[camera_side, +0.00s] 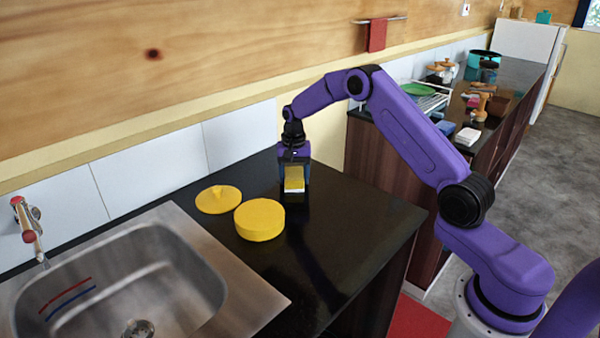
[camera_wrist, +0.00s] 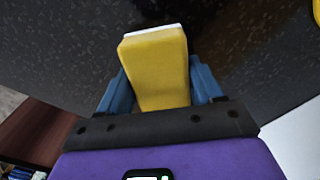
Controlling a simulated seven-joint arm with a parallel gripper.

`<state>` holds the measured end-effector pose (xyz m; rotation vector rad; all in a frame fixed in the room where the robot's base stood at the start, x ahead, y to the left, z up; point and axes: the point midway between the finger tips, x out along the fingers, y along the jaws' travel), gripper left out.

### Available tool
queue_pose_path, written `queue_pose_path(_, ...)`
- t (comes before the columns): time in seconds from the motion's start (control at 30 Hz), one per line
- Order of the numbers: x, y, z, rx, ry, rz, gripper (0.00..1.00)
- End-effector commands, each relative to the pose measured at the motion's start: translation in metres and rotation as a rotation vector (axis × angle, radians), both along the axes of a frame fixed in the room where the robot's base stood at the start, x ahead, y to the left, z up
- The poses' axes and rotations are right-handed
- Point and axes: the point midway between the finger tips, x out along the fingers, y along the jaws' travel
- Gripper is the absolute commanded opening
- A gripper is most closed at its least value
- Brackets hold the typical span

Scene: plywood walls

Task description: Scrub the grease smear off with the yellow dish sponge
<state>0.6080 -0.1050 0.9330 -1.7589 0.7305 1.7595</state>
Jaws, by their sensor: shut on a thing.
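The yellow dish sponge (camera_side: 294,178) is a small block with a pale layer on one side. It also shows in the wrist view (camera_wrist: 156,70), with a white edge at its far end. My gripper (camera_side: 294,172) is shut on the sponge, and its blue fingers (camera_wrist: 160,85) stand on either side of it. The gripper points down over the black counter (camera_side: 350,215). I cannot tell whether the sponge touches the counter. I cannot make out a grease smear in either view.
A round yellow pot or tin (camera_side: 260,219) and a flat yellow lid with a knob (camera_side: 218,199) lie left of my gripper. A steel sink (camera_side: 225,270) with a tap (camera_side: 28,228) is further left. The counter right of the gripper is clear up to its edge.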

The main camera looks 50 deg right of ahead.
Motion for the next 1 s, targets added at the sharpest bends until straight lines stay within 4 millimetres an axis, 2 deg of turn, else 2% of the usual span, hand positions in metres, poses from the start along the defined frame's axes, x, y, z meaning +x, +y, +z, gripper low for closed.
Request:
queue_pose_path(0.2,0.000,0.022,0.000,0.001,0.001,0.003,0.41)
queue_pose_path(0.33,0.006,0.027,-0.001,0.001,0.001,0.001,0.41)
queue_pose_path(1.0,0.005,-0.037,-0.001,0.000,0.001,-0.003,0.41)
